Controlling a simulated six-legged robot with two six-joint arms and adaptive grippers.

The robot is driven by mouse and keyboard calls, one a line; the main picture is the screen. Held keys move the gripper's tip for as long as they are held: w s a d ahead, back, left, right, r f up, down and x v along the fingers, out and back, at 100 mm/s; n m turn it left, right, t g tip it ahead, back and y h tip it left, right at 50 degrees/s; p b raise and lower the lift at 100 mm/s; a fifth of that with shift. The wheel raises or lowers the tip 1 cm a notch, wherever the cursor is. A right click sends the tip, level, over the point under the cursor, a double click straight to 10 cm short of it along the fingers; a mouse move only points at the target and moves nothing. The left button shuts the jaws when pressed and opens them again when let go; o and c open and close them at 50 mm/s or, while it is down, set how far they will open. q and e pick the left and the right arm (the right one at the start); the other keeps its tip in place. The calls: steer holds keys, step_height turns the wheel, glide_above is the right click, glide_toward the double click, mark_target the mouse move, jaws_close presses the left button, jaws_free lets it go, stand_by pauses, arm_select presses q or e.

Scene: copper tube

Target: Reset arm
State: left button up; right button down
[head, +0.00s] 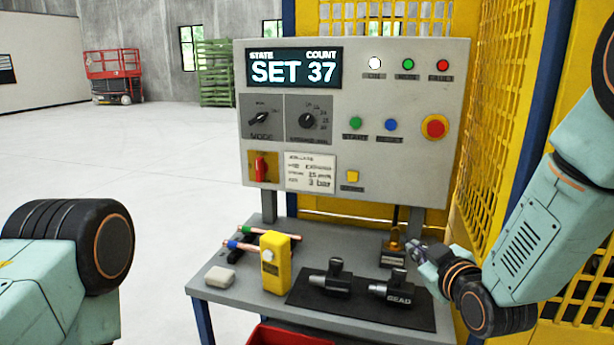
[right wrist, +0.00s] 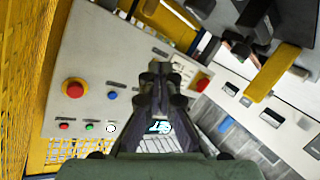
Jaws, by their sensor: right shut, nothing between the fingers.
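My right gripper (head: 418,252) comes in from the right in the head view, over the right end of the grey workbench (head: 215,292). It is next to the small brass-topped fixture (head: 393,257); I cannot tell whether they touch. In the right wrist view the right gripper (right wrist: 161,72) has its fingers together with nothing between them, with the control panel (right wrist: 75,55) behind it, seen inverted. The panel (head: 400,165) reads "SET 37" in the head view. Part of my left arm shows at the lower left, but its gripper is out of view.
On the bench are coloured tubes on a black rest (head: 235,245), a yellow device (head: 275,265), a pale block (head: 219,278) and two black tools (head: 332,280) on a dark mat (head: 360,312). A red bin (head: 285,336) is below. Yellow mesh (head: 490,130) stands right.

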steer(key=s+d+f+m+g+h+b, duration=0.1)
steer(key=s+f+m+g+b, duration=0.3)
steer(key=s+f, duration=1)
steer(key=s+f+m+g+b, duration=0.1)
steer(key=s+f+m+g, duration=0.35)
steer(key=s+f, duration=0.95)
steer(key=s+f+g+b, duration=0.4)
steer(key=s+f+g, duration=0.2)
steer(key=s+f, duration=0.6)
steer(key=shift+s+d+f+n+h, duration=0.25)
steer(key=shift+s+n+h, duration=0.2)
steer(key=shift+s, duration=0.7)
steer(key=shift+s, duration=0.1)
